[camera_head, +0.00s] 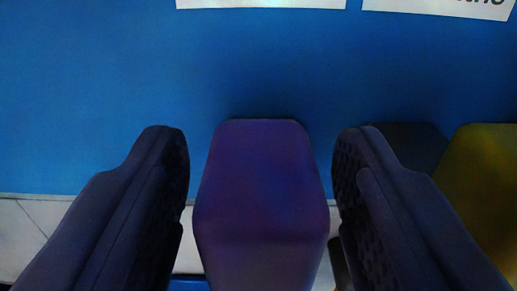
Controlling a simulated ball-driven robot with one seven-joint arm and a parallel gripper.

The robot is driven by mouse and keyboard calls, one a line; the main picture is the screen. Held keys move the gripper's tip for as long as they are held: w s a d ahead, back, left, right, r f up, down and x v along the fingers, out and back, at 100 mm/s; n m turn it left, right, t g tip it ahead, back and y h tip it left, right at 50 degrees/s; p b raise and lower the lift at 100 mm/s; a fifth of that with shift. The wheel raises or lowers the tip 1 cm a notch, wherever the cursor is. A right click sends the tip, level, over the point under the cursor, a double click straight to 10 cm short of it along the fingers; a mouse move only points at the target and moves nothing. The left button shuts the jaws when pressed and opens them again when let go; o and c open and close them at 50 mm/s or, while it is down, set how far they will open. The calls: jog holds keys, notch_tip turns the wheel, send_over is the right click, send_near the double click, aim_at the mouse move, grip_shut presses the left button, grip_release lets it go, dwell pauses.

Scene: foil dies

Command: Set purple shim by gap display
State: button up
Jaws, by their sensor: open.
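The purple shim (262,190) is a block with rounded edges in the lower middle of the view. My gripper (261,150) is open, with one dark finger to the left of the shim and one to the right. A narrow gap shows between the shim and each finger near the fingertips. The shim's lower end runs out of the bottom of the picture. I see no gap display that I can make out.
A yellow block (487,185) stands at the right edge, with a dark block (412,142) partly hidden behind my right finger. Two white labels (262,3) are cut off at the top. The blue surface (90,80) is clear at upper left.

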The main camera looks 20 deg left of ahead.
aim_at(260, 140)
grip_shut()
jog(key=shift+b+x, duration=0.4)
jog(key=shift+x, duration=1.25)
jog(key=shift+s, duration=0.1)
jog(key=shift+c, duration=1.3)
grip_release()
jog(key=shift+o, duration=1.3)
